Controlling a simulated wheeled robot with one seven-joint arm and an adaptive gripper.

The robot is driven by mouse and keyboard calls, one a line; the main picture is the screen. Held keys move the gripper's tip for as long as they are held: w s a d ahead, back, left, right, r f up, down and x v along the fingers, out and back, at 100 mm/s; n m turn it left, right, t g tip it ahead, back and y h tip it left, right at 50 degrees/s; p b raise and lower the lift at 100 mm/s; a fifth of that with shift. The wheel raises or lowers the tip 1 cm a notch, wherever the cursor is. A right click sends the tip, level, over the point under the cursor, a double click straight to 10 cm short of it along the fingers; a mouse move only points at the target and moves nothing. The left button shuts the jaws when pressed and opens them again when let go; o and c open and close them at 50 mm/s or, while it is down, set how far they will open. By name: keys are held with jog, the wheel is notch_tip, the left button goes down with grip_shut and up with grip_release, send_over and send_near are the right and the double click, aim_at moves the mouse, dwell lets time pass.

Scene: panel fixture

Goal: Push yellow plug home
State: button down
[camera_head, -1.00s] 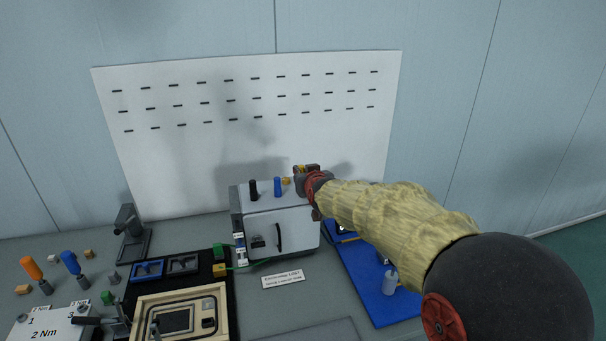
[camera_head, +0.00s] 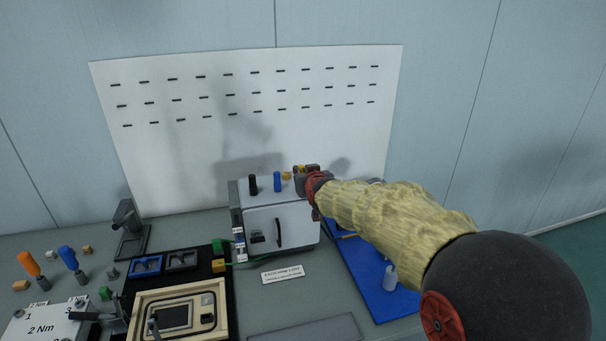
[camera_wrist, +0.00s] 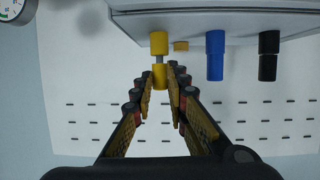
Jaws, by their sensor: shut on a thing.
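The yellow plug (camera_wrist: 160,75) shows in the wrist view between the fingertips of my gripper (camera_wrist: 161,83), which is shut on it. A short grey metal shaft shows between this plug and a yellow socket collar (camera_wrist: 159,43) at the edge of the grey box (camera_wrist: 230,20). The plug lines up with the collar. In the head view, my gripper (camera_head: 312,181) is at the top right of the box (camera_head: 280,220) and mostly hides the plug.
A blue plug (camera_wrist: 215,55) and a black plug (camera_wrist: 268,55) stand beside the yellow one, with their two parts together. A small yellow piece (camera_wrist: 181,46) is close to the collar. A blue mat (camera_head: 385,290) lies right of the box. A white board (camera_head: 250,100) stands behind.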

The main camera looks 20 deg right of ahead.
jog(key=shift+f+b, duration=0.4)
jog(key=shift+f, duration=0.15)
jog(key=c, duration=1.7)
grip_release()
jog(key=shift+s, duration=0.1)
